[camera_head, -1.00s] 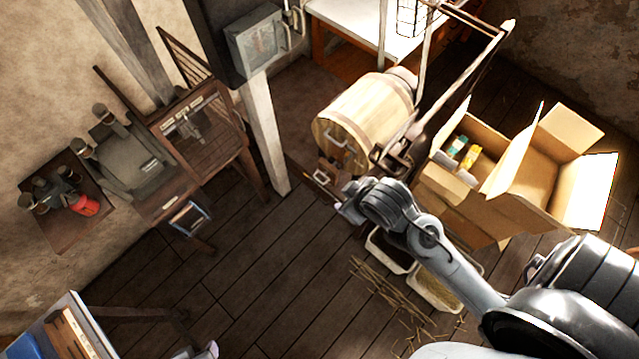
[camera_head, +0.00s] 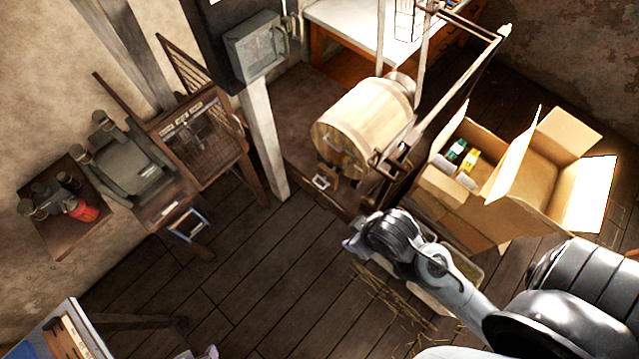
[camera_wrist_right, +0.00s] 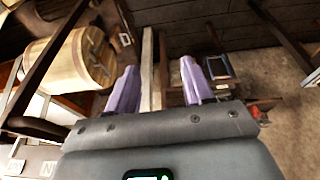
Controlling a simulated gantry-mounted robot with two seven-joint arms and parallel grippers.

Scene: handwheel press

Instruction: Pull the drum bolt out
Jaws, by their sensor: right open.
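The wooden drum (camera_head: 365,125) lies on its side in its frame, at the upper middle of the head view; it also shows at upper left of the right wrist view (camera_wrist_right: 75,60). A small pale square metal loop (camera_head: 320,182) sits low by the drum's near end. I cannot make out for sure which part is the drum bolt. My right gripper (camera_head: 352,246) is below and right of the drum's near end in the head view, apart from it. In the wrist view its two purple fingers (camera_wrist_right: 158,88) are spread with nothing held between them. My left gripper is not clearly visible.
Open cardboard boxes (camera_head: 525,185) stand right of the drum. A pale post (camera_head: 263,140) rises to its left, with a grey wall box (camera_head: 255,48) above. Straw (camera_head: 385,290) lies on the floor near my right arm. The floor left of the gripper is clear.

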